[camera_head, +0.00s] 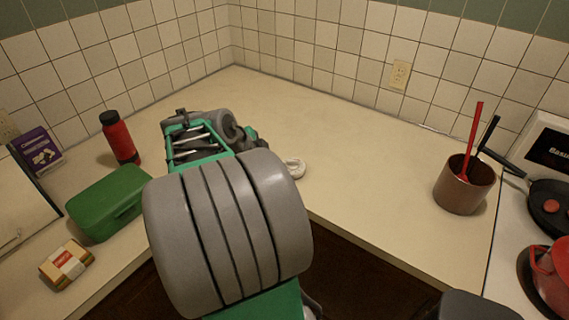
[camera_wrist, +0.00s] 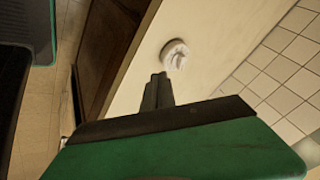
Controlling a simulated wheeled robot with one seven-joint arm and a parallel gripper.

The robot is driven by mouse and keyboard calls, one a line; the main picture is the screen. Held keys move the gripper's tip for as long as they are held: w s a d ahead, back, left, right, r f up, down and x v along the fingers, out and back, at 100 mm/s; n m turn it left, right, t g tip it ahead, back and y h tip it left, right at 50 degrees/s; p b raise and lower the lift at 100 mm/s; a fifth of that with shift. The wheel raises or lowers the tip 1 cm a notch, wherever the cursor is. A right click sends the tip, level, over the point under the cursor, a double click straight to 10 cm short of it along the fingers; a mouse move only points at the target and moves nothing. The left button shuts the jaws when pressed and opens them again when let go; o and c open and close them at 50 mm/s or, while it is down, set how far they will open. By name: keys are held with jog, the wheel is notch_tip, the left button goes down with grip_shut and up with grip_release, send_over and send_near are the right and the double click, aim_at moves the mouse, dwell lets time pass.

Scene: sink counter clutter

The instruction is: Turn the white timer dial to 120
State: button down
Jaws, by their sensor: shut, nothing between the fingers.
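The white timer dial (camera_head: 295,168) lies on the beige counter near its front edge, just right of my arm in the head view; my arm may cover part of it. In the wrist view the dial (camera_wrist: 175,55) is a small round white piece with a raised grip across its face. My gripper (camera_wrist: 158,77) is shut and empty, its fingertips just short of the dial, with a small gap seeming to show between them. Whether they touch cannot be told. In the head view my arm hides the fingers. No numbers on the dial are readable.
A green box (camera_head: 108,203), a red bottle (camera_head: 119,138), a small carton (camera_head: 66,264) and a purple box (camera_head: 37,151) stand at left. A brown pot with utensils (camera_head: 463,185) stands at right beside the stove. The counter's middle is clear; tiled walls rise behind.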

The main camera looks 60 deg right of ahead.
aim_at(293, 162)
jog(key=shift+m, duration=0.4)
jog(key=x, duration=0.3)
jog(key=p+x, duration=0.1)
jog(key=x, duration=0.3)
jog(key=s+p+x, duration=0.1)
jog(key=x, duration=0.2)
jog(key=shift+s+d, duration=0.1)
jog(key=shift+d, duration=0.3)
jog(key=d, duration=0.1)
jog(key=w+d+p, duration=0.1)
jog(key=shift+w+d+r, duration=0.2)
jog(key=shift+w+d, duration=0.05)
jog(key=shift+d, duration=0.05)
jog(key=shift+w+d+p, duration=0.25)
jog(key=shift+d+p, duration=0.05)
jog(key=shift+d, duration=0.15)
jog(key=shift+f, duration=0.1)
jog(key=shift+w+m+g+b, duration=0.3)
jog(key=shift+m+g+b, duration=0.35)
jog(key=shift+b, duration=0.55)
